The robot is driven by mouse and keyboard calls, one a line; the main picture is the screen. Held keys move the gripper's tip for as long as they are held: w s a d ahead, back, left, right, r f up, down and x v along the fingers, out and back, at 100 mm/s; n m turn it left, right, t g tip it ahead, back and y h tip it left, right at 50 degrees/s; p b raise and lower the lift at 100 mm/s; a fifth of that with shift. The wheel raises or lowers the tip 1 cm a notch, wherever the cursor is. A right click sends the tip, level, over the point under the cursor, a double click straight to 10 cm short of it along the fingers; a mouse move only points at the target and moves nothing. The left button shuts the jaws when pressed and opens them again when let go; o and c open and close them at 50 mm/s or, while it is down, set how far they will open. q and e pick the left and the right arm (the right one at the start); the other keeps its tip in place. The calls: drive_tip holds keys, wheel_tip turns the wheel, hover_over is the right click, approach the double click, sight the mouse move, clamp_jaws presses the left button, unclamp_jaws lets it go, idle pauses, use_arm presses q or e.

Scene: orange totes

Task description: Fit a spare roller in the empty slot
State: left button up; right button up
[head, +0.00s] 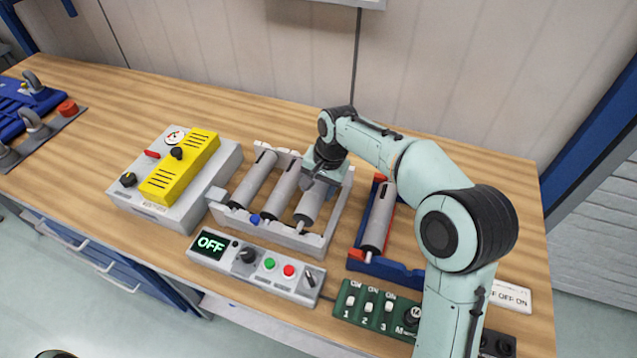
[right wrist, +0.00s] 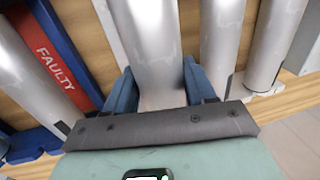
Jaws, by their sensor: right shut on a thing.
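The light grey roller frame (head: 262,233) stands mid-table with three grey rollers lying side by side, the left one (head: 253,180), the middle one (head: 283,188) and the right one (head: 309,207). My right gripper (head: 321,181) is over the right roller, shut on it; its blue fingers flank this roller (right wrist: 150,40) in the right wrist view. The roller lies along the right-hand place of the frame; I cannot tell whether its ends are fully seated. Another grey roller (head: 379,218) lies in a blue and red holder (head: 386,266), marked FAULTY in the right wrist view. My left gripper is not in view.
A control box (head: 255,268) reading OFF stands in front of the frame. A grey and yellow gauge unit (head: 178,175) is to its left. A green switch panel (head: 372,307) is at the front right. The wooden table (head: 225,108) is clear behind the frame.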

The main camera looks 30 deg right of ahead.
drive_tip(key=shift+f+b, duration=0.4)
drive_tip(key=shift+f, duration=0.4)
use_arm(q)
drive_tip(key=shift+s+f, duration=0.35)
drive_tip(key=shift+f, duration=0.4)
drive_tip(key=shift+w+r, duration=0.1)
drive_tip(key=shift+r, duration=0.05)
use_arm(e)
drive_tip(key=shift+f, duration=0.15)
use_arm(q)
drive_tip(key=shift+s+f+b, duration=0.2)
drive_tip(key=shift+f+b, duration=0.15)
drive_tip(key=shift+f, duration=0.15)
use_arm(e)
drive_tip(key=shift+f, duration=0.7)
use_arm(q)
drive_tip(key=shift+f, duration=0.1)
use_arm(e)
drive_tip(key=shift+f, duration=0.3)
drive_tip(key=o, duration=1.5)
drive_tip(key=shift+c, duration=0.2)
